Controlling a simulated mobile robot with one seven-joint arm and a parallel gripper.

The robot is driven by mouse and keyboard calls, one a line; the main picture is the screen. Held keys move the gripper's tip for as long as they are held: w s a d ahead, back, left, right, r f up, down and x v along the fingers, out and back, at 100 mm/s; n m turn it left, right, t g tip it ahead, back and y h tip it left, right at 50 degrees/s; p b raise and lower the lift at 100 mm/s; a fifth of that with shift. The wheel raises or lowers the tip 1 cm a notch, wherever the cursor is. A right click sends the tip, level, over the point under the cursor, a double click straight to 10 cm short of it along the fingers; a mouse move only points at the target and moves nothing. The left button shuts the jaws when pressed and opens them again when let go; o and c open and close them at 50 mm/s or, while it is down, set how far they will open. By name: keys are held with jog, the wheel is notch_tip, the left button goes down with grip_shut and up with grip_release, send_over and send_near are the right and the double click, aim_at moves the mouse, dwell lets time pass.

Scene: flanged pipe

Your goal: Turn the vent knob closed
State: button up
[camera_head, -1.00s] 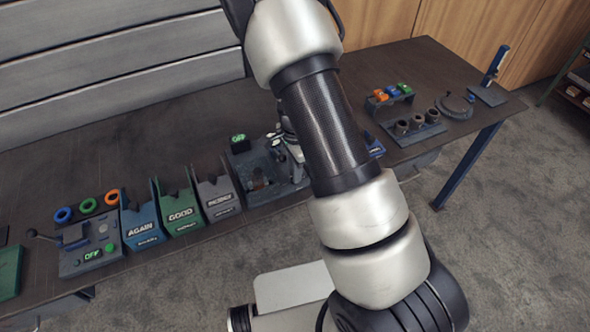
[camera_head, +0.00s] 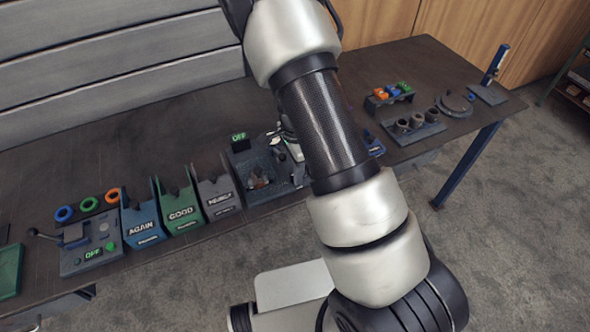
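A dark fixture panel (camera_head: 244,158) with a green-lit "OFF" sign (camera_head: 238,137) sits near the middle of the bench. A small brownish round part (camera_head: 259,181) stands on it. I cannot make out for certain which part is the vent knob; it may be hidden behind my arm. My arm crosses the middle of the view and covers the right side of this fixture. Only a pale sliver of what seems to be my gripper (camera_head: 294,149) shows beside the arm, over the fixture's right part. Its fingers are too hidden to read.
Blue (camera_head: 142,222), green (camera_head: 181,213) and grey (camera_head: 219,196) labelled bins stand left of the fixture. A control panel (camera_head: 88,248) with a lever is farther left. A rack (camera_head: 413,127) with dark cups stands at the right. The bench behind the bins is clear.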

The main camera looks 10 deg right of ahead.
notch_tip(320, 180, up, 18)
jog(key=p, duration=0.1)
jog(key=shift+f, duration=0.25)
dwell(0.5)
jog(key=s+r+n+t, duration=0.5)
jog(key=s+r+n, duration=1.1)
jog(key=s+r, duration=0.3)
jog(key=shift+s+r+t, duration=0.25)
jog(key=shift+s+t, duration=0.05)
jog(key=shift+s, duration=0.35)
